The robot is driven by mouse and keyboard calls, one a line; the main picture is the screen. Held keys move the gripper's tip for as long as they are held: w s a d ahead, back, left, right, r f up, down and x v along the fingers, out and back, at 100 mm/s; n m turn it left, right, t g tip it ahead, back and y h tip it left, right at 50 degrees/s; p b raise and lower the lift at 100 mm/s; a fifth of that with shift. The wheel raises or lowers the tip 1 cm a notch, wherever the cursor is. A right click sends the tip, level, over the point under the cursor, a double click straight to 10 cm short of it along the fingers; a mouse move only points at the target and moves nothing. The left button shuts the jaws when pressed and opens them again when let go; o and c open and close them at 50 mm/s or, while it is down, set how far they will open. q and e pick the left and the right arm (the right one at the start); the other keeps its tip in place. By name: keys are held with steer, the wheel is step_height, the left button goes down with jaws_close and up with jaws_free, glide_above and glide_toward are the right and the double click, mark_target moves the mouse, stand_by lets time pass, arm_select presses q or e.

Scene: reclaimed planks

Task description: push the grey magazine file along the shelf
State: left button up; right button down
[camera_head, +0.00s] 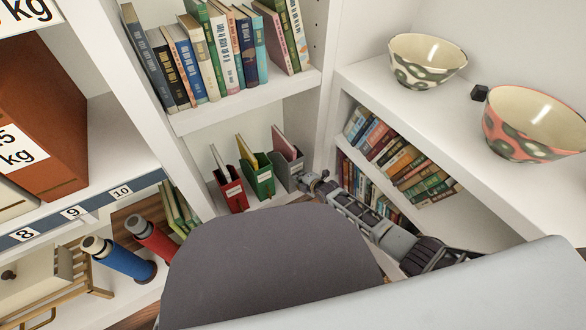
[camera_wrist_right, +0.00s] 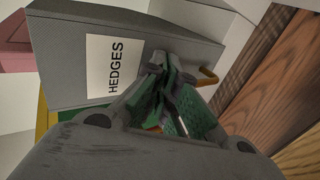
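The grey magazine file (camera_head: 287,174) stands on a white shelf at the right end of a row of files, with a pinkish book in it. In the right wrist view the grey file (camera_wrist_right: 70,55) fills the upper left, with a white label reading HEDGES. My right gripper (camera_head: 309,181) is beside the file's right front. In the wrist view its fingertips (camera_wrist_right: 164,68) meet, with no object visible between them, in front of the file by the label. I cannot tell whether they touch it. My left gripper is not in view.
A green file (camera_head: 259,176) stands left of the grey one, and a red file (camera_head: 232,189) beyond it. Books fill the shelf above. A white upright (camera_head: 325,100) is to the right, then a bookcase topped by two bowls. Wooden planks (camera_wrist_right: 270,85) show in the wrist view.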

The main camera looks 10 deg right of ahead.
mark_target(297, 172)
steer(key=shift+w+a+r, duration=0.1)
steer(key=shift+w+a, duration=0.2)
steer(key=shift+w, duration=0.55)
steer(key=shift+w+a, duration=0.3)
steer(key=shift+w, duration=0.5)
stand_by(0.6)
steer(key=shift+s, duration=0.1)
steer(key=shift+s+d+p, duration=0.25)
steer(key=shift+s+p, duration=0.3)
steer(key=shift+s, duration=0.05)
steer(key=shift+s+d+p, duration=0.2)
steer(key=shift+s+p, duration=0.4)
steer(key=shift+s, duration=0.05)
steer(key=shift+s+d+p, duration=0.25)
steer(key=shift+s+p, duration=0.3)
steer(key=shift+s, duration=0.05)
